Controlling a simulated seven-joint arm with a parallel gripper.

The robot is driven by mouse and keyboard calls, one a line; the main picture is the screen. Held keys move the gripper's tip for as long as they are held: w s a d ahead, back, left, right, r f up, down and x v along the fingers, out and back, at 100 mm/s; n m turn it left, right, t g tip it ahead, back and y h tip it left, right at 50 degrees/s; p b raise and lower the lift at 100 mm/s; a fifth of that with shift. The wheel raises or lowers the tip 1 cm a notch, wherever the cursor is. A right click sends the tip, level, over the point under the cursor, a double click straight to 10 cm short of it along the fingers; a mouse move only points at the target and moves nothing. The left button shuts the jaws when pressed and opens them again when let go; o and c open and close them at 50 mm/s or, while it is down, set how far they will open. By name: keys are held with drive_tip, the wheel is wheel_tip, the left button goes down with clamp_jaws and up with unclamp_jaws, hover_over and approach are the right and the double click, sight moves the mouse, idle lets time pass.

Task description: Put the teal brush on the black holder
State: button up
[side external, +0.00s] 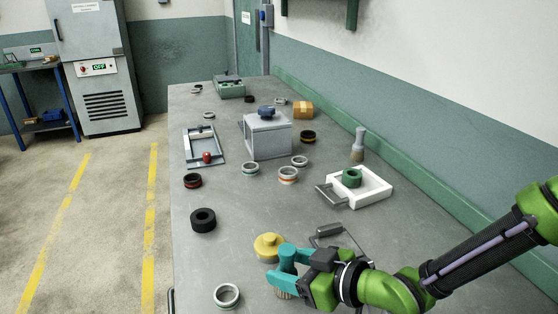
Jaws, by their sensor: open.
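The teal brush (283,274) is in the lower middle of the side external view, with brownish bristles pointing down. It is right at the end of my gripper (300,265), which is open. The fingers are hard to tell apart from the teal shape, and I cannot tell if they touch the brush. A dark flat piece with a raised grey block (329,231), which looks like the black holder, lies just behind my gripper. My gripper and wrist hide part of it.
A yellow knobbed piece (268,246) stands close behind the brush. A metal ring (227,295) and a black ring (203,220) lie to the left. A grey box (268,140) stands beyond. The table's left-middle is fairly clear.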

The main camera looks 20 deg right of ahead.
sight(289, 269)
drive_tip(key=shift+o, duration=0.3)
drive_tip(key=v, duration=0.4)
drive_tip(key=shift+s+a+r, duration=0.15)
drive_tip(key=shift+s+a, duration=0.05)
drive_tip(key=shift+s, duration=0.05)
drive_tip(key=shift+s+a+r, duration=0.2)
drive_tip(key=shift+s+a, duration=0.05)
drive_tip(key=s+r+m+t+h, duration=0.3)
drive_tip(key=s+m+h, duration=0.15)
drive_tip(key=s, duration=0.55)
drive_tip(key=x, duration=0.7)
drive_tip(key=d+x, duration=0.1)
drive_tip(key=x, duration=0.2)
drive_tip(key=shift+w+a+f, duration=0.1)
drive_tip(key=shift+w+f, duration=0.2)
drive_tip(key=shift+f, duration=0.05)
drive_tip(key=shift+d+f+x, duration=0.1)
drive_tip(key=shift+x, duration=1.35)
drive_tip(key=shift+d+f+x, duration=0.1)
drive_tip(key=shift+f+x, duration=0.05)
drive_tip(key=shift+x, duration=1.3)
drive_tip(key=shift+s, duration=0.1)
clamp_jaws()
